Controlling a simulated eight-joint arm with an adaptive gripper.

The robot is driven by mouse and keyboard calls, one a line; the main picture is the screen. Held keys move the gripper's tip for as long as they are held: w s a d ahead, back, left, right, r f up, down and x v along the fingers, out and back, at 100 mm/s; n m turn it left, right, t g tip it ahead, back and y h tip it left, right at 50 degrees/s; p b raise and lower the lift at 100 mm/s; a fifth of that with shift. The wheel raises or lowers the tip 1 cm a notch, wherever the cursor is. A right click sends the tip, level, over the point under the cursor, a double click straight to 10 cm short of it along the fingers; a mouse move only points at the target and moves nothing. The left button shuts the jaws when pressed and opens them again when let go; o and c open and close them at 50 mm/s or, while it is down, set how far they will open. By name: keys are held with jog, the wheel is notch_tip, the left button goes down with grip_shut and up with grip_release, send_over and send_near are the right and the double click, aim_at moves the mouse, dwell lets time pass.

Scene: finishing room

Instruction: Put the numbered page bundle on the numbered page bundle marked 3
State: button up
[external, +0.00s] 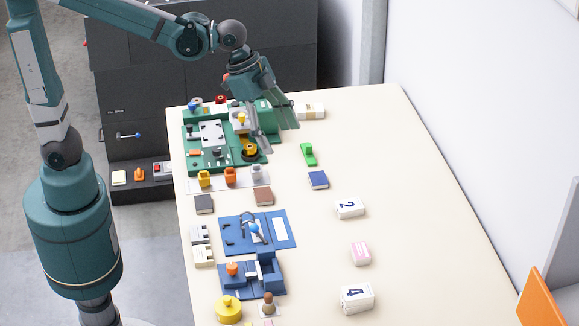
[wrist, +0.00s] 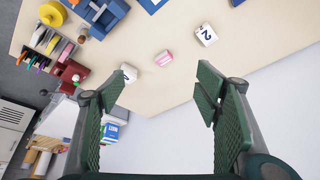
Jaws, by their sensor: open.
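A white page bundle marked 2 (external: 349,208) lies on the right half of the table; it also shows in the wrist view (wrist: 206,35). A white bundle marked 4 (external: 357,298) lies nearer the front; in the wrist view a white block (wrist: 129,73) beyond the left finger appears to be it. Another pale block with a tan band (external: 310,111) lies at the far end, its number not readable. I cannot make out a 3 on any bundle. My gripper (external: 278,138) is open and empty above the far end, left of the banded block; its fingers (wrist: 160,88) are wide apart.
A pink block (external: 361,253) lies between bundles 2 and 4. A green block (external: 308,154) and a dark blue block (external: 318,180) lie mid-table. A green fixture board (external: 190,160) and blue fixtures (external: 283,230) fill the left side.

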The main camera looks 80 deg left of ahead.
jog(key=s+a+n+t+y, duration=0.1)
jog(key=s+a+n, duration=0.3)
jog(key=s+a, duration=0.4)
jog(key=s+a+f+n+t+y, duration=0.1)
jog(key=s+a+n, duration=0.3)
jog(key=s+a, duration=0.4)
jog(key=s+t, duration=0.1)
jog(key=s, duration=0.3)
jog(key=shift+s+a+f+y, duration=0.25)
jog(key=shift+s+a+y, duration=0.1)
jog(key=shift+s+y, duration=0.05)
